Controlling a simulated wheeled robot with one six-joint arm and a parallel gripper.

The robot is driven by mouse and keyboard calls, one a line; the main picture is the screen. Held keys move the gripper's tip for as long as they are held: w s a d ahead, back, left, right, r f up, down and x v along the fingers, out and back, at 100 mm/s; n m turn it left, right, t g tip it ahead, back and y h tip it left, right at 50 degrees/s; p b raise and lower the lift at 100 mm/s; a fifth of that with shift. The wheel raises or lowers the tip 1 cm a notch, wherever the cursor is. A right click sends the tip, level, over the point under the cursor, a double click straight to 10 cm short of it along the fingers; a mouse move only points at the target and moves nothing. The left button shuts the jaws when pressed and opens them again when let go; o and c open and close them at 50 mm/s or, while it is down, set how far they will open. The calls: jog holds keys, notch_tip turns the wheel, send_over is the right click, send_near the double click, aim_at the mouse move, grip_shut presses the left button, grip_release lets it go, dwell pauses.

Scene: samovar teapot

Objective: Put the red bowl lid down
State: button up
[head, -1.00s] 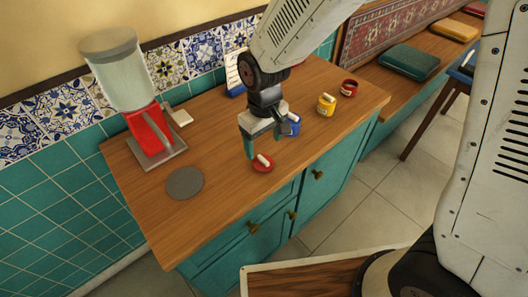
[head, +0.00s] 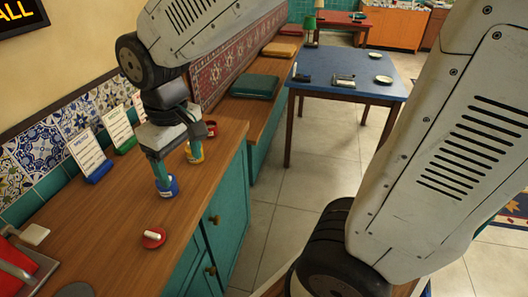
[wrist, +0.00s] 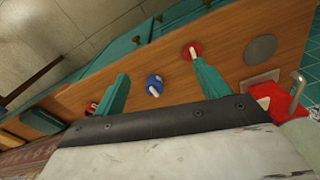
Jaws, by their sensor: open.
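The red lid (head: 152,238) lies flat on the wooden counter with its white handle up, near the front edge. In the wrist view the red lid (wrist: 190,50) shows near the tip of one finger. The blue pot also shows between the spread fingers in the wrist view (wrist: 155,86).
A grey disc (wrist: 261,48) and a red-based dispenser (wrist: 281,103) are at one end of the counter. Small sign cards (head: 88,153) stand along the tiled wall. A blue table (head: 350,80) and a bench with cushions (head: 250,86) are beyond. Counter around the lid is clear.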

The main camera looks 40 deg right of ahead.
jog(key=s+d+r+m, duration=0.4)
jog(key=s+d, duration=0.6)
jog(key=s, duration=0.4)
jog(key=shift+s+r+t, duration=0.15)
jog(key=shift+r+t, duration=0.15)
jog(key=shift+r, duration=0.25)
